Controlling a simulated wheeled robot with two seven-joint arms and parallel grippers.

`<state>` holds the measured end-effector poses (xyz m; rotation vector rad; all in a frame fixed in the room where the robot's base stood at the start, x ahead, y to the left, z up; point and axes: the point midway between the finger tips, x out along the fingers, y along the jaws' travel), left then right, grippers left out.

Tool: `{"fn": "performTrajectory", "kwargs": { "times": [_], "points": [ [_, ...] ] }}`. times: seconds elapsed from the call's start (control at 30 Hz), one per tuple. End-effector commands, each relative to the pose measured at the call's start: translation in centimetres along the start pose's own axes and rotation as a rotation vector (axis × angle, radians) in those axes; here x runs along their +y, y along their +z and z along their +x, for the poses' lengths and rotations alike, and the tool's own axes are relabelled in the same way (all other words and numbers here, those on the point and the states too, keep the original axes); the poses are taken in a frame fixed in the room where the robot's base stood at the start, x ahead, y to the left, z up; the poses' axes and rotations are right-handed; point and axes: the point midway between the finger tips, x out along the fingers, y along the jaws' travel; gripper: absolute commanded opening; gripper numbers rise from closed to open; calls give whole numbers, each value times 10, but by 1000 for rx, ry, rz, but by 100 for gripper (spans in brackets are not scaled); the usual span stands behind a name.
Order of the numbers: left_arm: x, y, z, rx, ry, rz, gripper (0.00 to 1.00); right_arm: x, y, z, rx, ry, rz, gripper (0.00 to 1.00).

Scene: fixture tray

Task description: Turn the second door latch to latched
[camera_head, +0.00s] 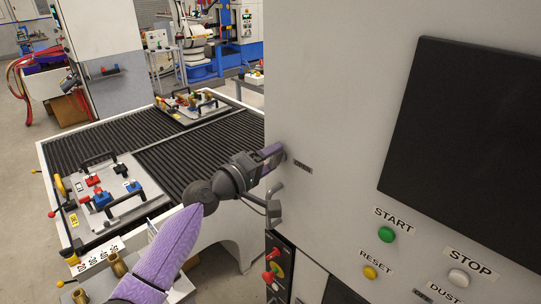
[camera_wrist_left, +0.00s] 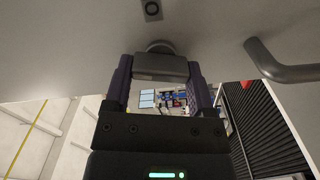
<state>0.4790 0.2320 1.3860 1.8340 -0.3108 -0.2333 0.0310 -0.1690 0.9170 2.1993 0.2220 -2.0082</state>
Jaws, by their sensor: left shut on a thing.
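My left gripper (camera_head: 272,156) reaches the grey machine door at its left edge, beside a small label (camera_head: 303,167). In the left wrist view my left gripper (camera_wrist_left: 160,85) has its two purple fingers on either side of a grey latch (camera_wrist_left: 160,67), and it is shut on it. The latch has a round base against the door and a bar across the fingers. In the head view the fingers mostly hide the latch, and I cannot tell which position it is in. My right gripper is not in view.
A grey door handle (camera_head: 275,203) sticks out just below the gripper; it also shows in the wrist view (camera_wrist_left: 285,66). START (camera_head: 386,234), RESET and STOP buttons are at the right. A ribbed table (camera_head: 190,150) with two fixture trays stands at the left.

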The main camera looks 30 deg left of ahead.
Motion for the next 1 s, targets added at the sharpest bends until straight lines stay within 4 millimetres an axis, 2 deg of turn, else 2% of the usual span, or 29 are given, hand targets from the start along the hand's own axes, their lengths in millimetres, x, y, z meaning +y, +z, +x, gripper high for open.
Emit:
{"fn": "performTrajectory", "kwargs": {
  "times": [0.4,1.0],
  "points": [
    [-1,0,0,0,-1,-239,12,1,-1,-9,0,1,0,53],
    [-2,0,0,0,-2,-301,12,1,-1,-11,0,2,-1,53]
  ]
}}
